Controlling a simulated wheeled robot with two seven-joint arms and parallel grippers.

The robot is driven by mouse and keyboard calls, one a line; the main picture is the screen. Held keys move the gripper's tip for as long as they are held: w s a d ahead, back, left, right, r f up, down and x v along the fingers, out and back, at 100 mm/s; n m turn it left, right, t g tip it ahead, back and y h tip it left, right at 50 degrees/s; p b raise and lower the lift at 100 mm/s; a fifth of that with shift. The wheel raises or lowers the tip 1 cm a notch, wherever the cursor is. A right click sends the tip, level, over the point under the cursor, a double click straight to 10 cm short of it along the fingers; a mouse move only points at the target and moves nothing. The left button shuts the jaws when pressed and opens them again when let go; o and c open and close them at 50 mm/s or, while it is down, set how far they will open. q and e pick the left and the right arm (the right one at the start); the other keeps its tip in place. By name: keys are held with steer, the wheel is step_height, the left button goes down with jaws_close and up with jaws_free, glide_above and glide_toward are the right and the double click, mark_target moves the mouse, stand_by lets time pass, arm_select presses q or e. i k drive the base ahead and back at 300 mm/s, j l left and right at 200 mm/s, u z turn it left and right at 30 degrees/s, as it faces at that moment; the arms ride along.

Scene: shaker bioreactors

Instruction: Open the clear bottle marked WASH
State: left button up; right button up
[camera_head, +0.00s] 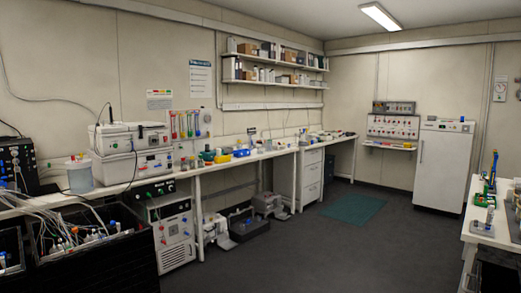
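I cannot make out a bottle marked WASH; any lettering at this distance is too small to read. A large clear container (79,176) with an orange-topped lid stands on the left bench, beside a stack of white instruments. Several small bottles and vessels (184,162) stand farther along the same bench, too small to tell apart. Neither of my grippers is in view.
The long white bench (235,161) runs along the left wall, with white instruments (133,152) on it. A dark crate full of tubing (100,262) is at the lower left. A white table (481,238) with small items is at the right. The grey floor between is clear, with a green mat (355,209).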

mark_target(259, 147)
steer(key=i+l+z, duration=0.1)
steer(key=i+z, duration=0.35)
steer(key=i, duration=4.2)
steer(key=i+l+u, duration=0.15)
steer(key=i, duration=0.4)
steer(key=i+u, duration=0.2)
steer(key=i, duration=0.35)
steer(key=i+l+u, duration=0.15)
steer(key=i+l, duration=0.15)
steer(key=i, duration=0.2)
